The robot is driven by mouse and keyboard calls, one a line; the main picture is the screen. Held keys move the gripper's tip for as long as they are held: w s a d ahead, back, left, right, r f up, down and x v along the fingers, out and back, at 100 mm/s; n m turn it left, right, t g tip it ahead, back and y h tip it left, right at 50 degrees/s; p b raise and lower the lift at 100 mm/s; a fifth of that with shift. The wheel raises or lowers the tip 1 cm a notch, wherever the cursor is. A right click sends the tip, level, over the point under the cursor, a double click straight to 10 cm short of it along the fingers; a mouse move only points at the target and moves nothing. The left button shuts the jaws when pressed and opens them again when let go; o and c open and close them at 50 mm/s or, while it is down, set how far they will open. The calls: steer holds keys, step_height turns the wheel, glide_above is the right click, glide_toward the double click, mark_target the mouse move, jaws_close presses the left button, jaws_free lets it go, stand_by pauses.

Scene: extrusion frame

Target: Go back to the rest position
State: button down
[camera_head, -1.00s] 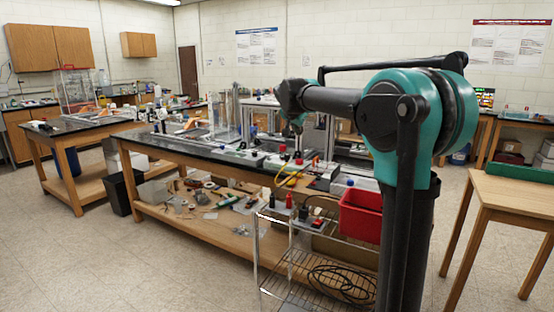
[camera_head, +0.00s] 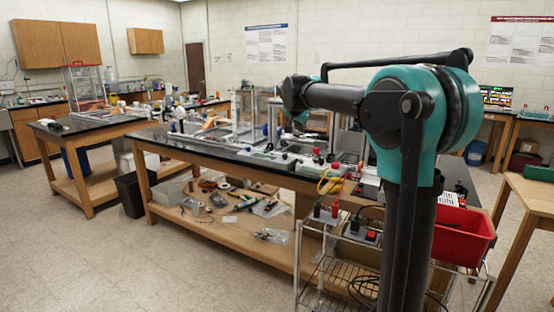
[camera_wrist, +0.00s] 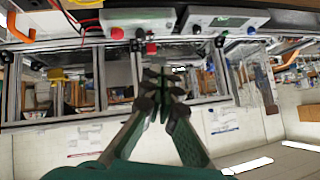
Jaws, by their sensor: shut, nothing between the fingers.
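My gripper (camera_wrist: 165,100) shows in the wrist view with its dark fingers together and nothing between them. It points into open space, clear of any surface that I can make out. The wrist picture appears upside down, with the bench gear along its top. In the head view my teal and black arm is folded at the right, its forearm reaching left above the long bench. The gripper itself cannot be made out there behind the forearm's end.
A long black-topped bench (camera_head: 200,146) crosses the middle, with instruments and frames on it. A wire cart (camera_head: 335,270) and a red bin (camera_head: 463,235) stand close around my arm. A wooden table (camera_head: 532,192) is at the right. Open floor (camera_head: 90,265) lies front left.

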steer(key=s+d+f+n+g, duration=0.1)
steer(key=s+d+f, duration=0.2)
steer(key=s+f, duration=0.4)
steer(key=s+d+f+n+g, duration=0.1)
steer(key=s+d+f, duration=0.2)
steer(key=s+f, duration=0.4)
steer(key=s+d+f+n+g, duration=0.1)
steer(key=s+d+f, duration=0.2)
steer(key=s+f, duration=0.3)
steer(key=shift+s+d+f+n+y, duration=0.15)
steer(key=shift+s+f+n+y, duration=0.2)
steer(key=shift+s, duration=0.45)
steer(key=s+f+n+g+y, duration=0.1)
steer(key=s+f+n, duration=0.1)
steer(key=s+f, duration=0.6)
steer(key=s+f+n+g+y, duration=0.1)
steer(key=s+f, duration=0.7)
steer(key=s, duration=0.6)
steer(key=shift+s+d+f+n, duration=0.2)
steer(key=shift+s+d+n, duration=0.15)
steer(key=shift+d, duration=0.05)
